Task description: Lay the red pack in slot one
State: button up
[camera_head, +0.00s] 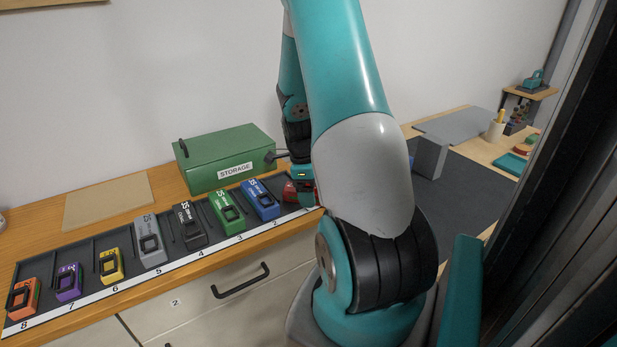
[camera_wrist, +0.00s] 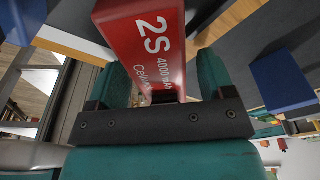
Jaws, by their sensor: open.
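The red pack (camera_wrist: 140,30), marked 2S 4000, lies between the two teal fingers of my gripper (camera_wrist: 162,82) in the wrist view. The fingers are open, one on each side of it; whether either touches it is unclear. In the head view, a small part of the red pack (camera_head: 290,191) shows beside my gripper (camera_head: 303,192), at the right end of the numbered dark rack (camera_head: 88,254). My arm hides most of that end, including the slot one label. I cannot tell whether the pack rests fully in the slot.
A blue pack (camera_head: 260,200) sits at slot two, close left of my gripper. Green (camera_head: 227,212), grey (camera_head: 150,241) and other packs fill slots farther left. The green storage box (camera_head: 215,158) stands close behind the rack. A grey block (camera_head: 430,157) stands right of my arm.

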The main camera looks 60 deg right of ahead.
notch_tip(320, 180, up, 12)
jog(key=w, duration=0.2)
jog(key=w+a+r+n+t, duration=0.1)
jog(key=w+a+r+n, duration=0.15)
jog(key=a+n, duration=0.4)
jog(key=w+a+r+n+t, duration=0.1)
jog(key=w+a+n, duration=0.2)
jog(key=a+n, duration=0.35)
jog(key=s+a+r+n+y, duration=0.1)
jog(key=s+a+r+n, duration=0.1)
jog(key=a+n, duration=0.75)
jog(key=s+a+r+n+y, duration=0.1)
jog(key=s+a+n+y, duration=0.15)
jog(key=a+n, duration=0.65)
jog(key=s+a+r+n+y, duration=0.1)
jog(key=s+a+n, duration=0.7)
jog(key=a, duration=0.3)
jog(key=shift+s+a+r+b, duration=0.2)
jog(key=shift+s+a+b, duration=0.1)
jog(key=shift+s+a, duration=0.15)
jog(key=shift+n, duration=0.25)
